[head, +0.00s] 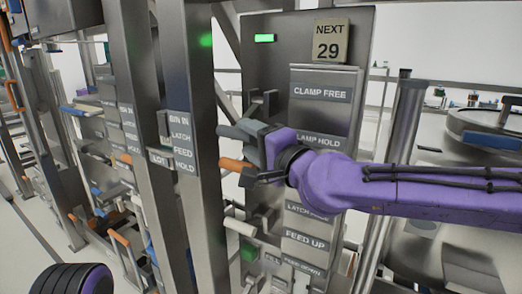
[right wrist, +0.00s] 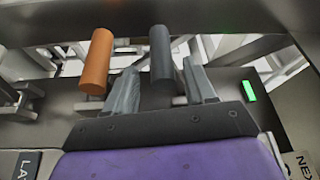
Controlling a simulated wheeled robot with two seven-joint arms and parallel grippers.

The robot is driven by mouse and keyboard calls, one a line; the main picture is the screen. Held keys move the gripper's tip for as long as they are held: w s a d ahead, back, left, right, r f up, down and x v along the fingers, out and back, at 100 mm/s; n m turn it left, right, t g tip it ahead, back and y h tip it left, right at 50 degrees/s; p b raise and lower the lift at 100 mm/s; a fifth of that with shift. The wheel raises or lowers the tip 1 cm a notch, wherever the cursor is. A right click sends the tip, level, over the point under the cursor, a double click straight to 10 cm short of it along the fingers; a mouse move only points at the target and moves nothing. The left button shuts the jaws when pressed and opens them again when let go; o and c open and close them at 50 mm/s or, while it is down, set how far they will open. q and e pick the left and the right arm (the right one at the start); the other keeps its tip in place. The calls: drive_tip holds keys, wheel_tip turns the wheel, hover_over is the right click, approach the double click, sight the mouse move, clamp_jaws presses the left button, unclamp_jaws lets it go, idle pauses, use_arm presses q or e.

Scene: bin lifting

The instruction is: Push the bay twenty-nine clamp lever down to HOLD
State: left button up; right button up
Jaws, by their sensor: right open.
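The bay panel (head: 361,35) carries a NEXT 29 plate (head: 331,40) and labels CLAMP FREE (head: 320,93) and CLAMP HOLD (head: 318,140). A dark grey lever handle (head: 232,132) sticks out left, near the CLAMP HOLD label's height; I take it as the clamp lever. My right gripper (head: 257,150) is at this handle, hiding its root. In the right wrist view the grey handle (right wrist: 160,55) lies between my open fingers (right wrist: 163,88), with gaps on both sides. My left gripper is not in view.
An orange handle (head: 235,165) sits just below the grey one; it stands outside one finger in the wrist view (right wrist: 101,62). A pale handle (head: 239,227) is lower. A steel post (head: 192,90) with labels stands close on the left. A green lamp (head: 265,38) is lit.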

drive_tip(key=v, duration=0.6)
drive_tip(key=shift+s, duration=0.1)
idle(0.3)
